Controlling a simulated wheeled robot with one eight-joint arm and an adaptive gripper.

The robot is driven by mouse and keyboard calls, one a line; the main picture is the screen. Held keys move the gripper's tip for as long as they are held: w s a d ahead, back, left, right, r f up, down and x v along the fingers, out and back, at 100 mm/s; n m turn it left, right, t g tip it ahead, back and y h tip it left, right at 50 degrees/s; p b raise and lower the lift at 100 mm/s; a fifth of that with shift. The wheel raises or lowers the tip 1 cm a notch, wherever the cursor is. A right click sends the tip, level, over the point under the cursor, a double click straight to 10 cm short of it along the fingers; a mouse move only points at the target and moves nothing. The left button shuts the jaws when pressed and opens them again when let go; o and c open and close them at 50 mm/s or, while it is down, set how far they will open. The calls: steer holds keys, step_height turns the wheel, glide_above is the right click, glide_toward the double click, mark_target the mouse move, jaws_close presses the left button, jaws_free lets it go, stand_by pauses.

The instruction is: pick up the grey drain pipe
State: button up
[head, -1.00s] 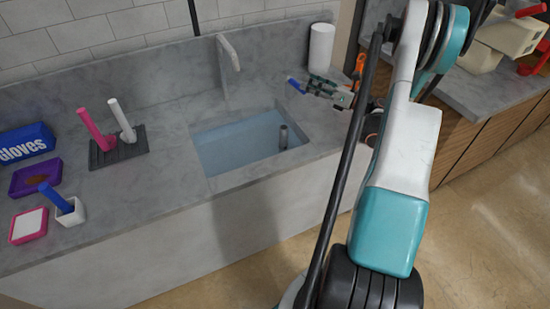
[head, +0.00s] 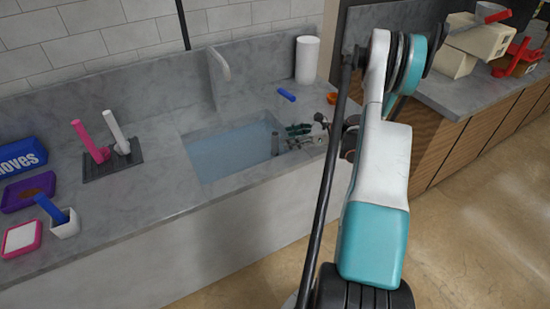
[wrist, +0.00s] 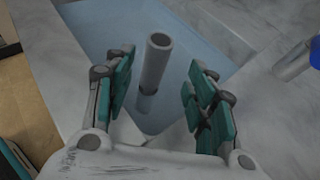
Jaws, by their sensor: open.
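The grey drain pipe (head: 275,144) stands upright in the sink basin (head: 225,150), near its right end. It also shows in the wrist view (wrist: 156,62) as a hollow grey tube with its open top towards the camera. Its lower part stands in bluish water. My gripper (head: 295,133) is at the right end of the basin, beside the pipe. In the wrist view my gripper (wrist: 160,85) is open, with one green-padded finger on each side of the pipe in the picture. I see gaps between both fingers and the pipe.
The counter holds a white cylinder (head: 307,60), a blue item (head: 286,95) and an orange item (head: 332,98) near my arm. A faucet (head: 219,66) stands behind the basin. A rack with pink and white handles (head: 110,162) and trays are at the left.

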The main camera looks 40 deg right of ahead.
mark_target(278, 140)
steer(key=b+x, duration=0.2)
steer(key=x, duration=0.3)
steer(key=shift+a+f, duration=0.3)
steer(key=shift+r, duration=0.1)
jaws_close()
